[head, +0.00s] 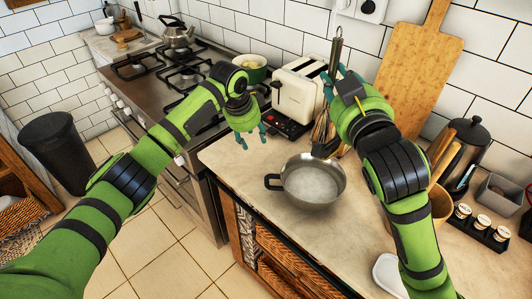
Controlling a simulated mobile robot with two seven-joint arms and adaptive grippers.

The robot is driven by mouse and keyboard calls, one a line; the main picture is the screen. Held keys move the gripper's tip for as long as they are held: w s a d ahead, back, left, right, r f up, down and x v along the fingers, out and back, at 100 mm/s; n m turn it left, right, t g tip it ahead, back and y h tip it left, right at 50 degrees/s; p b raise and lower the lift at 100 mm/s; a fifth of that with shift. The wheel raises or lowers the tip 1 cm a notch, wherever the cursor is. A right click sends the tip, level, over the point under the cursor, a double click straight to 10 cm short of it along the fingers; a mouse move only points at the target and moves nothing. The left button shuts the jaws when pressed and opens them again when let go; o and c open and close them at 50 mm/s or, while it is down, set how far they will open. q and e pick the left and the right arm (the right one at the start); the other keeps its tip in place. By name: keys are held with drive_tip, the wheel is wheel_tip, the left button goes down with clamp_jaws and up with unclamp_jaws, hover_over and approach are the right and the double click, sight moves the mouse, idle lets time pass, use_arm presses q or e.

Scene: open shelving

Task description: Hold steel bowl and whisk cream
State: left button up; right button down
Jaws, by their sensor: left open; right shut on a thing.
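The steel bowl (312,181), with a side handle, stands upright on the stone counter near its front edge. Pale cream (313,184) shows inside it. The whisk (324,130) is held upright by my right gripper (338,92), above and behind the bowl's right side. Its wires point down and its handle sticks up past the gripper. The whisk's lower end appears behind the bowl's rim, and I cannot tell whether it touches anything. My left gripper (252,133) is open and empty, above the counter's left end, to the left of and behind the bowl.
A cream toaster (297,92) stands behind the bowl, with a small black device (285,124) before it. The stove (170,75) is at the left. A cutting board (412,65) leans on the wall. Jars (482,222), a grey canister (470,140) and a white dish (388,272) are at the right.

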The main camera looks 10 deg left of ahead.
sight(266, 186)
use_arm(q)
drive_tip(key=s+d+m+g, duration=0.1)
drive_tip(key=s+d, duration=0.1)
drive_tip(key=s+d+r+m+g+y, duration=0.1)
drive_tip(key=s, duration=0.2)
drive_tip(key=s+d+r+m+g, duration=0.1)
drive_tip(key=s+d, duration=0.1)
drive_tip(key=s, duration=0.1)
drive_tip(key=shift+s+d+r+m, duration=0.1)
drive_tip(key=shift+d+r+m, duration=0.15)
drive_tip(key=shift+d+m, duration=0.05)
drive_tip(key=shift+s+f+g, duration=0.15)
drive_tip(key=shift+s+g, duration=0.1)
drive_tip(key=shift+g, duration=0.05)
wheel_tip(266, 186, down, 12)
drive_tip(key=shift+r, duration=0.15)
